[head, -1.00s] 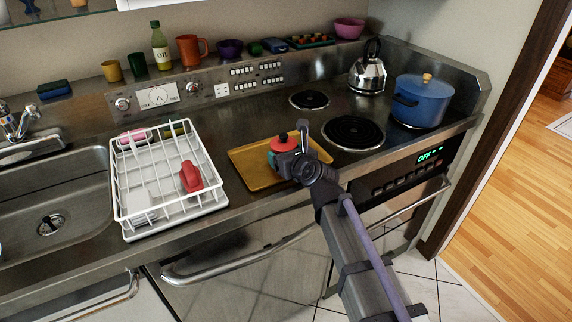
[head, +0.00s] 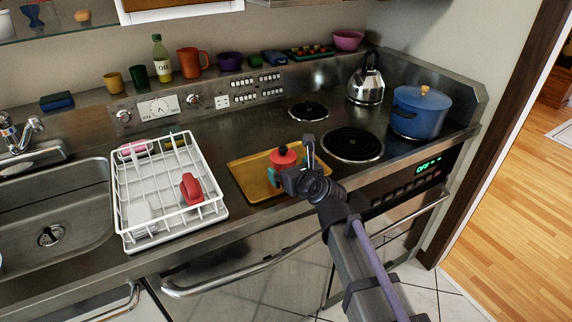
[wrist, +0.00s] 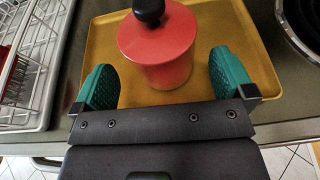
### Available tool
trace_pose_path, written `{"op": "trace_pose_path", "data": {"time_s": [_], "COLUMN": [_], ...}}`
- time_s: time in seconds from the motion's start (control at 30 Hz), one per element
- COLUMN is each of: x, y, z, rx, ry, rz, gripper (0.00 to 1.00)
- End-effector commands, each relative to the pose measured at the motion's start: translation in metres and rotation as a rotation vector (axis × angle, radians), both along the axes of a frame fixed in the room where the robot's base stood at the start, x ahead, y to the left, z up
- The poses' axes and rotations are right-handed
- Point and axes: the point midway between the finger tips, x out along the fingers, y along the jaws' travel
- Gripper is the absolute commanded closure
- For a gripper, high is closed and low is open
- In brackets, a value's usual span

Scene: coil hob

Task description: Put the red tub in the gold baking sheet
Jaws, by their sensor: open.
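The red tub (wrist: 160,55), with a black knob on its lid, stands upright on the gold baking sheet (wrist: 105,40) in the wrist view. In the head view the tub (head: 284,157) shows above my gripper, on the gold baking sheet (head: 247,168) on the counter. My gripper (wrist: 162,82) is open, its two green fingertips to the left and right of the tub's near side with gaps to both. In the head view my gripper (head: 284,174) hides the lower part of the tub.
A white dish rack (head: 124,215) with a red item (head: 190,188) stands left of the sheet. Coil burners (head: 352,143), a blue pot (head: 420,112) and a kettle (head: 367,80) are to the right. Cups and a bottle (head: 161,58) line the back ledge.

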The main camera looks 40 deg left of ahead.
Motion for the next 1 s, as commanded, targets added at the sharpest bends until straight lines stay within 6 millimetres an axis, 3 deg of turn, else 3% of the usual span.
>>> {"op": "trace_pose_path", "data": {"time_s": [0.1, 0.3, 0.67, 0.77, 0.87, 0.97, 1.0], "x": [-0.019, -0.037, -0.04, -0.029, -0.005, 0.015, 0.016], "y": [-0.032, -0.068, -0.078, -0.099, -0.16, -0.261, -0.306], "z": [0.015, 0.026, 0.026, 0.018, -0.007, -0.043, -0.056], "rx": [0.0, 0.001, -0.006, -0.118, -0.423, -0.856, -1.014], "ry": [0.001, 0.002, -0.005, -0.101, -0.329, -0.579, -0.652], "rz": [0.0, -0.001, 0.002, 0.037, 0.166, 0.446, 0.604], "gripper": [0.0, 0.0, 0.0, 0.0, 0.0, 0.0, 0.0]}}
